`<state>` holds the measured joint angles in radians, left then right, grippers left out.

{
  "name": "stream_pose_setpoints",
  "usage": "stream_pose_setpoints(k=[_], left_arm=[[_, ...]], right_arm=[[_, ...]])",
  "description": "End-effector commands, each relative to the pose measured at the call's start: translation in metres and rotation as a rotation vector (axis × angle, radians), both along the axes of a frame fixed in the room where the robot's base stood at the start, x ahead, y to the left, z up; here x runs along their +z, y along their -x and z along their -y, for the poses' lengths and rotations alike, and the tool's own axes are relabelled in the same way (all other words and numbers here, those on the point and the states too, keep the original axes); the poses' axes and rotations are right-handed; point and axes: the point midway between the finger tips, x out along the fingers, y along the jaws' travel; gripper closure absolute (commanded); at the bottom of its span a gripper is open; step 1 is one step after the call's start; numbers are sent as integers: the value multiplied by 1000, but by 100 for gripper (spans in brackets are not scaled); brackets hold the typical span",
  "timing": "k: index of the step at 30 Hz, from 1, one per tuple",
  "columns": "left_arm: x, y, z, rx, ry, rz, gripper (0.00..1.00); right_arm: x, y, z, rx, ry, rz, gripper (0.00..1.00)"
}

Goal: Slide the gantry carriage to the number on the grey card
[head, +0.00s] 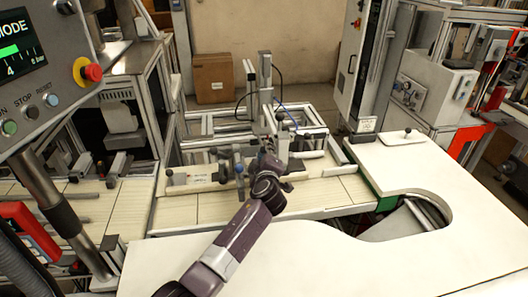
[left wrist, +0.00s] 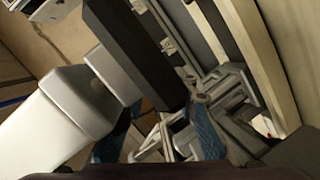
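The gantry (head: 267,95) stands upright on the bench in the middle of the head view. Its carriage is hard to tell apart from the post and the parts around it. My left gripper (head: 272,165) is at the gantry's lower front, and its fingers are mostly hidden there. In the left wrist view its two blue finger pads (left wrist: 160,135) are spread apart, with metal parts showing between them. My right gripper is not in view.
A control panel (head: 45,75) with a red knob stands at the left. A white worktop (head: 330,255) with a curved cutout lies at the right and front, largely clear. A cardboard box (head: 213,78) stands behind the gantry. Small knobs and posts crowd the gantry's base.

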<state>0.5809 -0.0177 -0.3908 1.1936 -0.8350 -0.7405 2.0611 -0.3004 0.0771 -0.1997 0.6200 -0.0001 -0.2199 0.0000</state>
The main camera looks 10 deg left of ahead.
Motion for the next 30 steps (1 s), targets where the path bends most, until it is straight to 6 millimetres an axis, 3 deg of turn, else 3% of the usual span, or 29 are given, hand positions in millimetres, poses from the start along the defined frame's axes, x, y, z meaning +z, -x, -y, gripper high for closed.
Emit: stream_pose_setpoints(k=[9,17,30], left_arm=[[-1,-2,-1,0,-1,0,73],[-1,-2,-1,1,0,-1,100],[-1,-1,-7,2,2,-1,100]], right_arm=[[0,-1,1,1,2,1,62],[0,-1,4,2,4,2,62],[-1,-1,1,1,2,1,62]])
